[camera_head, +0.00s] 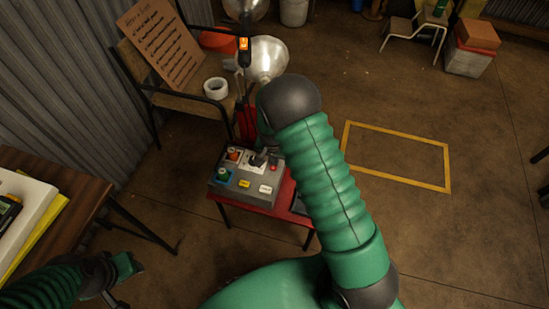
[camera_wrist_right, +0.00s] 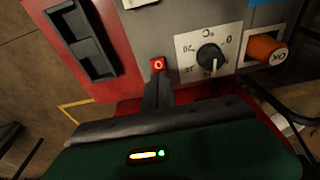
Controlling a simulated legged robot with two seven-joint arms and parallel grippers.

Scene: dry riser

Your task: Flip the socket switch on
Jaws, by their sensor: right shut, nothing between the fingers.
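A grey control box (camera_head: 228,186) stands on a small red table (camera_head: 283,200). A small red switch marked 0 (camera_wrist_right: 158,64) sits on the box near its edge; it also shows as a red spot in the head view (camera_head: 273,168). My right gripper (camera_wrist_right: 158,84) is shut and empty, its fingertips right at the near side of the red switch; whether they touch it I cannot tell. In the head view my right arm hides part of the box's right side. My left gripper (camera_head: 118,280) is at lower left, away from the box; its jaw opening is unclear.
Beside the switch are a black dial knob (camera_wrist_right: 210,57) and an orange OK button (camera_wrist_right: 266,52). A black item (camera_wrist_right: 85,42) lies on the red table. A wooden bench (camera_head: 190,100) with a tape roll (camera_head: 216,88) stands behind. The yellow-marked floor (camera_head: 395,155) is clear.

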